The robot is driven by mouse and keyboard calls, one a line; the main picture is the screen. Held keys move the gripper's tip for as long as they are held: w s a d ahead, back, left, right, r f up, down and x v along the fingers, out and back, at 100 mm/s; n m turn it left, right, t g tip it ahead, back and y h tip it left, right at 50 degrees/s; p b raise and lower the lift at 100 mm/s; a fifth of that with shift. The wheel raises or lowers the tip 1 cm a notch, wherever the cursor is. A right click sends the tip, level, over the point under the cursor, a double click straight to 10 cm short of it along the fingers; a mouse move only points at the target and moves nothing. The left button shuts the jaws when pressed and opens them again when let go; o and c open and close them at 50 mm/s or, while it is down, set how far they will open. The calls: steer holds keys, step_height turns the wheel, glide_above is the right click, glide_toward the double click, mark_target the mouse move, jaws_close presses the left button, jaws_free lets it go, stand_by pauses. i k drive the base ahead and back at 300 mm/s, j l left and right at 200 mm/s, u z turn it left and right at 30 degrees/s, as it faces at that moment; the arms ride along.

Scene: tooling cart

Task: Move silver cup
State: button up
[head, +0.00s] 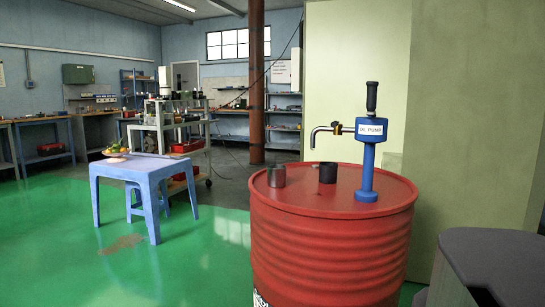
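A grey metallic cup (276,176), which looks like the silver cup, stands upright on top of a red oil drum (300,203), toward the left of its lid. A darker, nearly black cup (327,173) stands upright to its right, with a gap between them. My gripper is not in view, so its state and its distance from the cup do not show.
A blue hand pump (367,160) with a side spout rises from the drum's right side. A blue table (150,168) with a fruit plate (115,155) stands left. Workbenches and a cart (178,130) lie farther back.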

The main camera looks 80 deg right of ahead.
mark_target(274, 173)
steer(key=i+l+z, duration=0.35)
steer(key=l, duration=0.25)
steer(key=i+l+z, duration=0.35)
steer(key=i, duration=0.25)
steer(key=i+l+z, duration=0.35)
steer(key=i, duration=0.25)
